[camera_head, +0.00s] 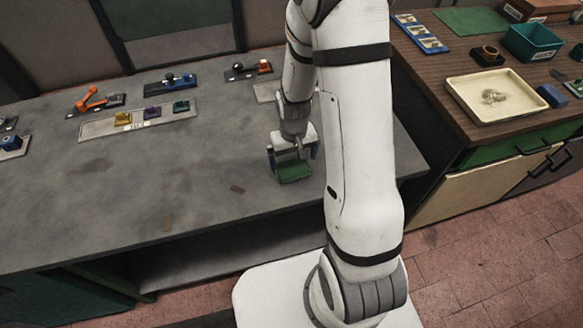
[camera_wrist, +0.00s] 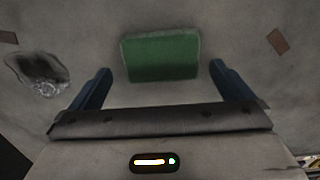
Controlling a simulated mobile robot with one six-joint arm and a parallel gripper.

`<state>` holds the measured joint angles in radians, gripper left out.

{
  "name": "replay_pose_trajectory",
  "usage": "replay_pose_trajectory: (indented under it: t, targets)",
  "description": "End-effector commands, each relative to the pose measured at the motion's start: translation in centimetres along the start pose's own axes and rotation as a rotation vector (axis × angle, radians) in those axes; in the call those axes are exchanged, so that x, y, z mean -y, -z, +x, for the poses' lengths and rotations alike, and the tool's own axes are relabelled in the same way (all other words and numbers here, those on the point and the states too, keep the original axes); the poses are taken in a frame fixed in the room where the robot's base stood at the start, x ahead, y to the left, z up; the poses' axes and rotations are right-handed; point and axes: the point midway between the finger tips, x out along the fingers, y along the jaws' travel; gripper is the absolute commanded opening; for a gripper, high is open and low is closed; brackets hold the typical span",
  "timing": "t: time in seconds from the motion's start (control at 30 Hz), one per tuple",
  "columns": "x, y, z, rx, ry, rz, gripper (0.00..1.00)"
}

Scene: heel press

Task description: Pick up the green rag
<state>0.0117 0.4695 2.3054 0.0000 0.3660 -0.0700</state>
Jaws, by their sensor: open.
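The green rag (camera_head: 294,171) is a small folded block that lies on the grey bench top, near its front edge. In the wrist view the rag (camera_wrist: 161,56) is at the upper middle, beyond and between the two blue fingers. My gripper (camera_head: 292,160) is open and points down over the rag. Its fingers, also clear in the wrist view (camera_wrist: 158,82), stand apart on either side of the rag with a gap to each edge. Nothing is between the fingertips that I can see held. The height of the fingertips above the bench is hard to tell.
A long plate (camera_head: 137,124) with yellow, purple and green blocks lies to the left on the bench. An orange-handled tool (camera_head: 91,98) is behind it. A cream tray (camera_head: 505,97) and a teal bin (camera_head: 532,43) stand on the wooden counter at right.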

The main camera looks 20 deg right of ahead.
Motion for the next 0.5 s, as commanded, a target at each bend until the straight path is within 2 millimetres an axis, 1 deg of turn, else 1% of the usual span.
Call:
replay_pose_trajectory:
  t: [0.23, 0.33, 0.5]
  targets:
    - [0.2, 0.1, 2.9, 0.004, 0.000, 0.000, 1.00]
    - [0.2, 0.1, 3.4, 0.002, 0.000, -0.001, 1.00]
    - [0.2, 0.1, 3.6, 0.000, 0.000, -0.001, 1.00]
